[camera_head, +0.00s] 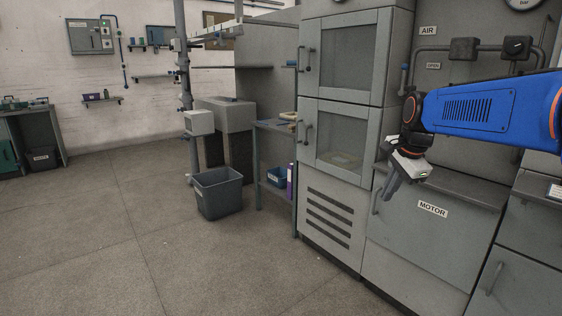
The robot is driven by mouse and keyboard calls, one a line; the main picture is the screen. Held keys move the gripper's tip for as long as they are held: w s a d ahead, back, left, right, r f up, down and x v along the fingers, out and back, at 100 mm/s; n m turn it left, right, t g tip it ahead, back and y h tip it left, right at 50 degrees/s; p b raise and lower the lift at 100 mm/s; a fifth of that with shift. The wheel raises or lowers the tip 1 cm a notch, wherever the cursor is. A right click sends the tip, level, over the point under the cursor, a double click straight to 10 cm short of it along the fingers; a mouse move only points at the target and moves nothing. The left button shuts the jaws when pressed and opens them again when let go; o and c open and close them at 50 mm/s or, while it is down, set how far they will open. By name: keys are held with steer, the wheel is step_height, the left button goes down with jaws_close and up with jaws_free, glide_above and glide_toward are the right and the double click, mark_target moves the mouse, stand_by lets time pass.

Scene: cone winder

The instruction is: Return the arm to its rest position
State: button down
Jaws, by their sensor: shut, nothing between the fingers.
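My arm (490,108) is blue with black and orange joints and reaches in from the right edge in the head view. It is held about level, in front of the grey panel marked AIR. My gripper (389,194) hangs down from the arm's end, with a pale body and grey fingers. Its fingers are shut and hold nothing. It is in front of the cabinet marked MOTOR (425,228), and the gap between them cannot be judged.
A tall grey cabinet (333,205) with two glazed doors stands left of my gripper. A small side table (272,128) and a dark grey bin (219,197) stand further left. The floor (110,235) at the front left is clear.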

steer(key=s+f+n, duration=0.4)
steer(key=s+n, duration=0.1)
steer(key=s, duration=0.5)
steer(key=s+f+n, duration=0.5)
steer(key=s, duration=0.5)
steer(key=s+f+n, duration=0.4)
steer(key=s+n, duration=0.1)
steer(key=s, duration=0.5)
steer(key=shift+s+a+f+h, duration=0.3)
steer(key=shift+f+h, duration=0.05)
steer(key=shift+h, duration=0.05)
